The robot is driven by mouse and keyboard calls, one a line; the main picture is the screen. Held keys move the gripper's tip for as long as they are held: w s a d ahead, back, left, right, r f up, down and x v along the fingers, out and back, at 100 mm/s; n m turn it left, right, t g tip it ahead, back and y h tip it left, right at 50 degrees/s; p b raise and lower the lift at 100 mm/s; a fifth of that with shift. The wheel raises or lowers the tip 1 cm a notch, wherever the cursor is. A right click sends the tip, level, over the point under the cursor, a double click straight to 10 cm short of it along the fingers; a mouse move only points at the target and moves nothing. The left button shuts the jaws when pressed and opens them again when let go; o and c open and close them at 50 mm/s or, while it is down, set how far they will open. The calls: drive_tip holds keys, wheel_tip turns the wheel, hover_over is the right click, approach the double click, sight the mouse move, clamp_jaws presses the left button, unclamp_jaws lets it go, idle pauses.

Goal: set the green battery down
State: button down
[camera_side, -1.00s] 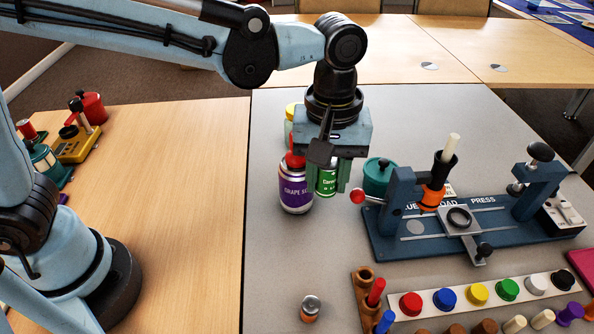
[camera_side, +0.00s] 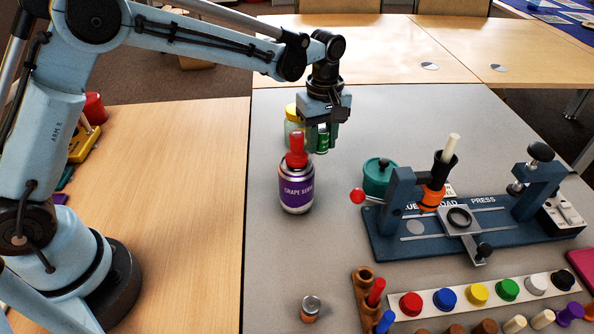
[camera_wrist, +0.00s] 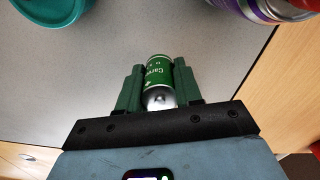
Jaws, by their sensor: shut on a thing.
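The green battery (camera_side: 322,141) is a small cylinder with a green label and a silver end. My gripper (camera_side: 321,148) is shut on it, with the green jaws on either side. In the wrist view the battery (camera_wrist: 158,76) stands between the two fingers (camera_wrist: 157,88), silver end nearest the camera. In the side view the battery is behind the purple-labelled bottle (camera_side: 296,187) and to its right. I cannot tell whether its lower end touches the grey table (camera_side: 400,110).
A jar with a yellow lid (camera_side: 292,113) stands close to the left of my gripper. A teal pot (camera_side: 377,180) and a blue press (camera_side: 410,243) are forward right. The table behind and right of my gripper is clear.

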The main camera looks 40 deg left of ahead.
sight(320, 169)
drive_tip(key=shift+f, duration=2.45)
drive_tip(key=shift+f, duration=0.15)
drive_tip(key=c, duration=0.8)
unclamp_jaws()
drive_tip(key=shift+o, duration=0.2)
